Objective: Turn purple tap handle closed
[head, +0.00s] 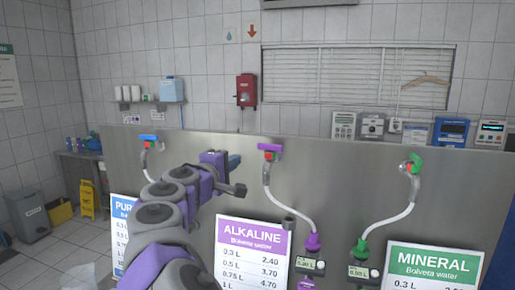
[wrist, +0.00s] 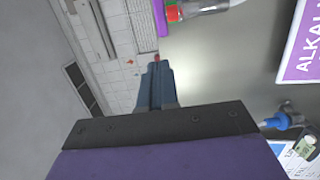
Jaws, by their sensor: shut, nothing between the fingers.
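The purple tap handle (head: 270,148) is at the top of the middle tap, above the ALKALINE sign. It looks like a bar lying roughly level across a red and green tap body. In the wrist view the purple handle (wrist: 160,18) is at the top edge, partly cut off, beside the red and green body (wrist: 172,13). My gripper (head: 235,161) is just left of the handle in the head view, apart from it. In the wrist view my gripper (wrist: 157,66) has its blue-grey fingers together with nothing between them.
A steel panel (head: 340,180) carries the taps. A blue-handled tap (head: 148,138) is at left and a green-handled tap (head: 416,162) at right. Signs (head: 252,250) stand below. Space before the panel's upper middle is clear.

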